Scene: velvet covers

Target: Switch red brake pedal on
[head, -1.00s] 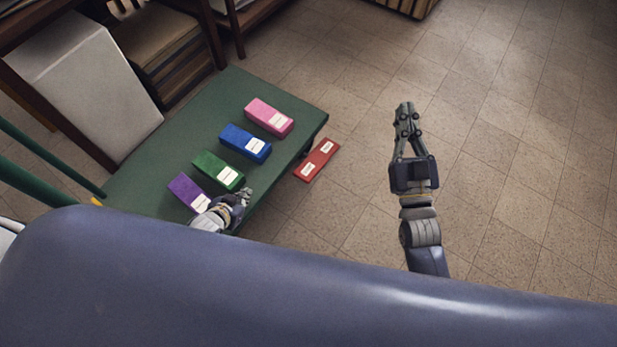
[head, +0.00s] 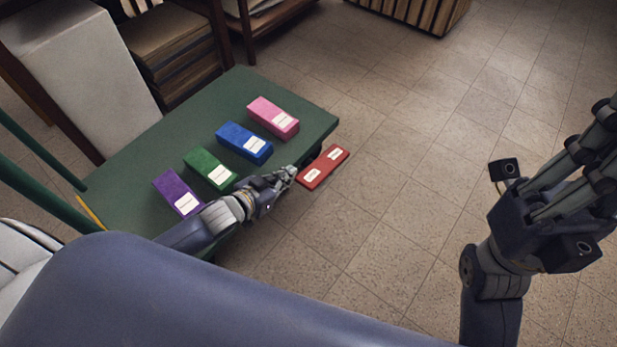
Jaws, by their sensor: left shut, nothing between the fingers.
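The red brake pedal (head: 325,166) is a flat red bar with two white labels, beside the right edge of the green table. It looks lower than the tabletop. My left gripper (head: 291,172) is shut and empty. Its tips are just left of the pedal's near end, by the table edge; I cannot tell whether they touch it. My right gripper (head: 604,130) is raised large at the right, over the floor and far from the pedal. Its fingers run to the frame's edge, so its opening is unclear.
The green table (head: 150,150) bears a pink block (head: 270,115), a blue block (head: 240,138), a green block (head: 203,164) and a purple block (head: 172,187), all labelled. Shelves with books (head: 175,55) stand behind. The tiled floor (head: 400,150) right of the pedal is clear.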

